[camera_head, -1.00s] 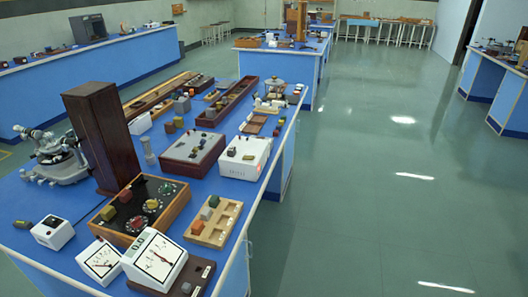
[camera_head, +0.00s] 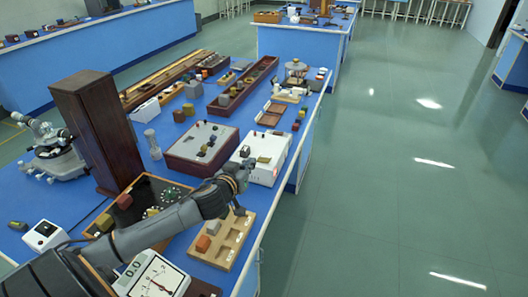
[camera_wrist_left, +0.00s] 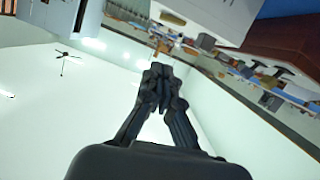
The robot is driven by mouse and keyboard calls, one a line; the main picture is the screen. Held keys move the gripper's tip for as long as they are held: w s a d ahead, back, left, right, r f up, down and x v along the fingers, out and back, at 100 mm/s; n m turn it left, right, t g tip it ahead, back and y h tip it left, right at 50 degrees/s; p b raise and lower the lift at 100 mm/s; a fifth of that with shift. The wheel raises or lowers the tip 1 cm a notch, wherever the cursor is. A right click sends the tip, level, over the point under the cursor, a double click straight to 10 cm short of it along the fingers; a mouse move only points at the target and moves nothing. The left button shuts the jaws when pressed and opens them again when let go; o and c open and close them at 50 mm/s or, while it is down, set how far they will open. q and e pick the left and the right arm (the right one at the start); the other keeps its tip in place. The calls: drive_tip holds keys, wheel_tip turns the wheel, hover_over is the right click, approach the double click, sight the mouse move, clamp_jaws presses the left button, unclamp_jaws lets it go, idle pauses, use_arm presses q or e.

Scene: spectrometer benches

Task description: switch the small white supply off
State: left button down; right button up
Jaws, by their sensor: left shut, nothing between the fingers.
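The white supply (camera_head: 268,148), a low white box with small knobs on its top, stands near the right edge of the blue bench. My left arm reaches in over the bench from the lower left. My left gripper (camera_head: 245,166) is shut and empty at the near left corner of the white supply and hides part of it. I cannot tell whether it touches. In the left wrist view the shut fingers (camera_wrist_left: 159,82) point toward a white box (camera_wrist_left: 215,18) at the top. The switch's state is too small to tell. My right gripper is not in view.
A dark red box (camera_head: 200,148) stands left of the white supply. A wooden tray with blocks (camera_head: 235,238) lies in front. A tall dark wooden column (camera_head: 100,130) and a smaller white box (camera_head: 45,235) stand to the left. The green floor at right is clear.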

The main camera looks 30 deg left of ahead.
use_arm(q)
drive_tip(key=p, duration=0.2)
hover_over(264, 166)
drive_tip(key=shift+a+f, duration=0.4)
drive_tip(key=shift+f, duration=0.2)
drive_tip(key=f, duration=0.3)
drive_tip(key=shift+d, duration=0.25)
drive_tip(key=shift+f+b, duration=0.3)
drive_tip(key=shift+f, duration=0.15)
drive_tip(key=shift+d+f, duration=0.1)
drive_tip(key=shift+f, duration=0.05)
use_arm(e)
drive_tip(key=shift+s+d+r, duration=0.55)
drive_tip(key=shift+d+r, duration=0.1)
